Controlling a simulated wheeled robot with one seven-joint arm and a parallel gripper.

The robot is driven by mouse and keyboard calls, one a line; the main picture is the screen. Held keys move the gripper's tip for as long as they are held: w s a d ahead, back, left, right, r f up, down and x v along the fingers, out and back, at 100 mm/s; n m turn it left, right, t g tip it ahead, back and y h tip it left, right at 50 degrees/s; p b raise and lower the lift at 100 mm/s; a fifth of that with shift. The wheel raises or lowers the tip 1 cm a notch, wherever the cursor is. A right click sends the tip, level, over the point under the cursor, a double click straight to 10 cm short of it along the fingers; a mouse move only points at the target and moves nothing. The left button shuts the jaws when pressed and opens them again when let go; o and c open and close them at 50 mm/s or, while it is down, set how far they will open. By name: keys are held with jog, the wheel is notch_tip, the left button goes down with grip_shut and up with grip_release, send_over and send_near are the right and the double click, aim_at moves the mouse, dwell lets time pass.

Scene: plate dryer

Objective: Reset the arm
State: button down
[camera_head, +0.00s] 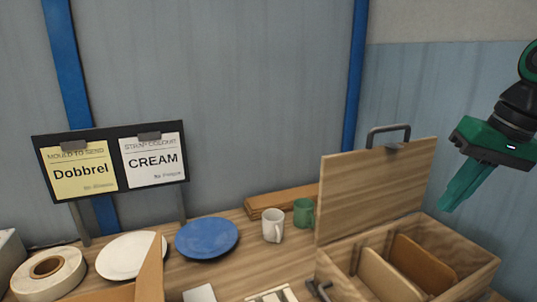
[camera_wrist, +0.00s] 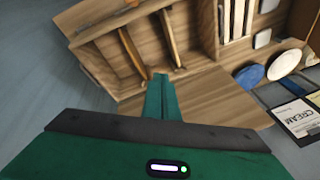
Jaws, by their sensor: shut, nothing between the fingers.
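My green gripper (camera_head: 462,186) is at the upper right of the head view, in the air to the right of the raised lid of a wooden box. Its fingers are shut together with nothing between them. In the wrist view my gripper (camera_wrist: 161,82) points toward the box from above, and its fingertips overlap the picture of the box edge. The wooden box (camera_head: 478,272) has its lid (camera_head: 375,190) standing open, with a dark handle on top. Two boards, one light (camera_head: 388,277) and one browner (camera_head: 423,263), stand upright in its compartments.
A blue plate (camera_head: 206,238), a white plate (camera_head: 125,255), a white mug (camera_head: 273,225) and a green mug (camera_head: 303,213) stand on the wooden table. A sign stand (camera_head: 111,194) with "Dobbrel" and "CREAM" cards is behind. A tape roll (camera_head: 48,273) lies left. Air around my gripper looks free.

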jog(key=s+d+f+m, duration=0.1)
jog(key=s+f, duration=0.1)
jog(key=f, duration=0.2)
jog(key=s+d+f+m+g, duration=0.1)
jog(key=s+f, duration=0.2)
jog(key=f, duration=0.1)
jog(key=s+d+f+m+h, duration=0.1)
jog(key=s+d+f, duration=0.1)
jog(key=f, duration=0.2)
jog(key=shift+s+f, duration=0.15)
jog(key=shift+s, duration=0.15)
jog(key=s+d+f+m+g+h, duration=0.1)
jog(key=s+d+f+m+g, duration=0.1)
jog(key=s+f, duration=0.4)
jog(key=shift+s+d+f, duration=0.25)
jog(key=shift+s+d, duration=0.05)
jog(key=shift+s, duration=0.35)
jog(key=shift+w+f, duration=0.2)
jog(key=shift+w, duration=0.45)
